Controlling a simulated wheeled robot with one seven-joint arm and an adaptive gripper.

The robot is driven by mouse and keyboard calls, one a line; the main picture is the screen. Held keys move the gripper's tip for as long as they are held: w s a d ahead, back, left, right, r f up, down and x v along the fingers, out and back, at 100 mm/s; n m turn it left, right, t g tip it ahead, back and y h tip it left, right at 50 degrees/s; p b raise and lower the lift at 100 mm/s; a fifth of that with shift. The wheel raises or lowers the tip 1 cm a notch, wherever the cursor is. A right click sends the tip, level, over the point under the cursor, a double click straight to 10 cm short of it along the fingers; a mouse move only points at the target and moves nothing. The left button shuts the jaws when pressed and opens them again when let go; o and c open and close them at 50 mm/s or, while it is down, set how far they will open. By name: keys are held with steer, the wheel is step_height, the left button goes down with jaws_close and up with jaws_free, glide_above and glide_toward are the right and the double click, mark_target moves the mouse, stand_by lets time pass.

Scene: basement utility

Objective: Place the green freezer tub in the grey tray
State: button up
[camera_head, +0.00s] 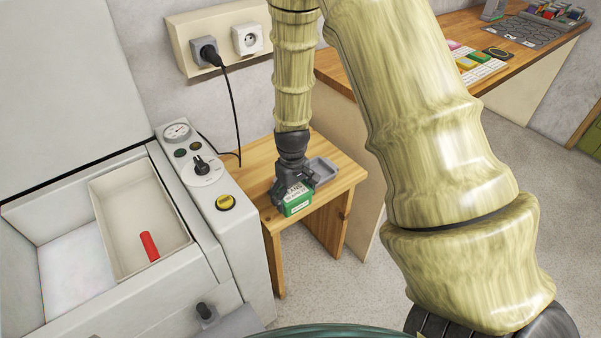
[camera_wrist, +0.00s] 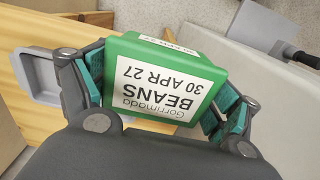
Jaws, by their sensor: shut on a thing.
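The green freezer tub (camera_wrist: 167,77) has a white label reading "BEANS 30 APR 27". In the wrist view it sits between the two teal-padded fingers of my gripper (camera_wrist: 165,95), which is shut on it. In the head view the green tub (camera_head: 297,206) is at the front of the small wooden table, under my gripper (camera_head: 291,190). I cannot tell whether the tub touches the table. The grey tray (camera_head: 323,170) lies on the table just behind and right of my gripper, partly hidden by it. It also shows at the left of the wrist view (camera_wrist: 36,76).
The small wooden table (camera_head: 343,182) stands between an open white chest freezer (camera_head: 215,235) and a longer wooden bench (camera_head: 400,60). A red cylinder (camera_head: 149,246) lies in the freezer's basket (camera_head: 120,225). A black cable (camera_head: 233,100) hangs from the wall socket behind the table.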

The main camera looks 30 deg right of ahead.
steer(key=w+d, duration=0.3)
steer(key=w+d+p, duration=0.1)
steer(key=w+d, duration=0.2)
steer(key=d, duration=0.1)
steer(key=w+d+f+p, duration=0.1)
steer(key=w+d, duration=0.2)
steer(key=w, duration=0.1)
steer(key=shift+d, duration=0.35)
steer(key=shift+d+f+p, duration=0.1)
steer(key=shift+f+p, duration=0.15)
steer(key=shift+p, duration=0.1)
steer(key=shift+f+p, duration=0.4)
steer(key=shift+f, duration=1.15)
steer(key=shift+f, duration=0.15)
steer(key=o, duration=1)
steer(key=shift+o, duration=0.2)
step_height(320, 180, up, 12)
steer(key=b, duration=0.2)
